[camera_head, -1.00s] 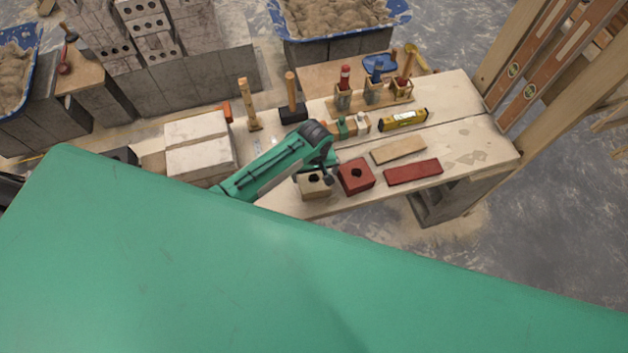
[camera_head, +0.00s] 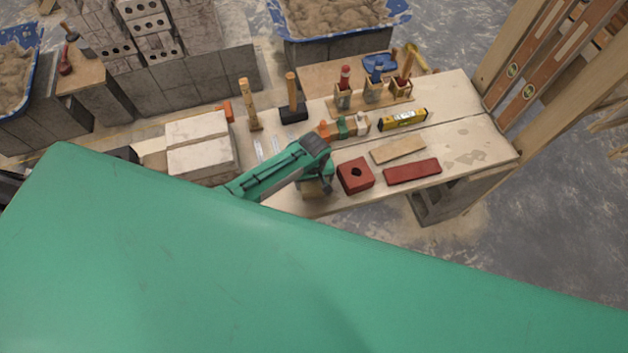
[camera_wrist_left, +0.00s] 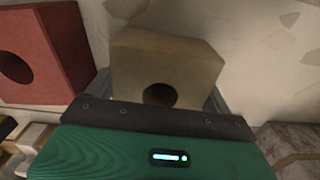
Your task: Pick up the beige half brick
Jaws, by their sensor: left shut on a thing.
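The beige half brick (camera_head: 314,188) is a block with a round dark hole, at the front edge of the table, mostly hidden under my left gripper in the head view. In the left wrist view the beige half brick (camera_wrist_left: 165,70) sits between the fingers, its hole facing the camera. My left gripper (camera_head: 318,180) reaches down over it and is shut on it. Whether the brick still touches the table I cannot tell. My right gripper is not in view.
A red half brick (camera_head: 356,176) stands just right of the beige one. A red strip (camera_head: 412,172) and a beige strip (camera_head: 398,149) lie further right. A yellow level (camera_head: 402,119), mallets and tool boxes stand behind. Pale slabs (camera_head: 201,146) are stacked to the left.

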